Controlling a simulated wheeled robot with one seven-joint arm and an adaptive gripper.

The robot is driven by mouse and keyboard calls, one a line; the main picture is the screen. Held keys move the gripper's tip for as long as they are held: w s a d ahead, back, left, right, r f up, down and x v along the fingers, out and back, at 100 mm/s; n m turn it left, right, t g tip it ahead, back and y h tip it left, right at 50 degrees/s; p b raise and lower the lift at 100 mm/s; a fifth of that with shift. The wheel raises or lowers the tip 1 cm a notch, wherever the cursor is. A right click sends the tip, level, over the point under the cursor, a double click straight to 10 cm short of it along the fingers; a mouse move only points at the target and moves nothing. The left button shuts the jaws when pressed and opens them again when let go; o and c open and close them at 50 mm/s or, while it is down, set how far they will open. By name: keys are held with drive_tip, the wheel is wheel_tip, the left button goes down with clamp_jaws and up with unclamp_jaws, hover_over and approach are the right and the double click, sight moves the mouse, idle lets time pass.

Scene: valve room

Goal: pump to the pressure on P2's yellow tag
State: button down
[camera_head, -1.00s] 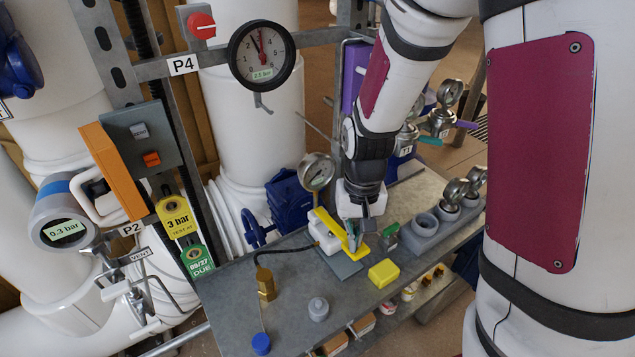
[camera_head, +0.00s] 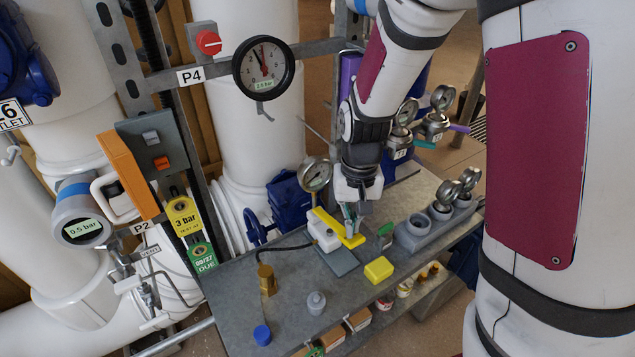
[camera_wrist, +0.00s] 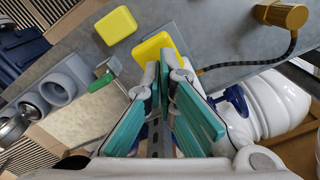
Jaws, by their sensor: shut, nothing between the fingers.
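The pump has a white body (camera_head: 320,232), a yellow lever (camera_head: 350,240) and a dial gauge (camera_head: 316,175). It sits on a grey plate on the bench. My gripper (camera_head: 350,212) is shut and empty, with its fingertips at the yellow lever; contact is unclear. In the wrist view the closed teal fingers (camera_wrist: 164,75) point at the lever's yellow end (camera_wrist: 158,50). The P2 digital gauge (camera_head: 82,228) at the left seems to show 0.5 bar. P2's yellow tag (camera_head: 184,214) reads 3 bar.
A black hose (camera_head: 280,249) runs from the pump to a brass fitting (camera_head: 267,280). A yellow block (camera_head: 379,270), a blue cap (camera_head: 262,335) and a grey holder (camera_head: 415,235) stand on the bench. The P4 dial gauge (camera_head: 264,68) hangs behind. A vent valve (camera_head: 122,262) is below P2.

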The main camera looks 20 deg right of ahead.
drive_tip(key=shift+f, duration=0.15)
drive_tip(key=shift+f+b, duration=1.15)
drive_tip(key=shift+f, duration=1.25)
drive_tip(key=shift+r+p, duration=1.6)
drive_tip(key=shift+r, duration=0.95)
drive_tip(key=shift+f+b, duration=1.15)
drive_tip(key=shift+f, duration=1.45)
drive_tip(key=shift+r+p, duration=1.55)
drive_tip(key=shift+r, duration=1.05)
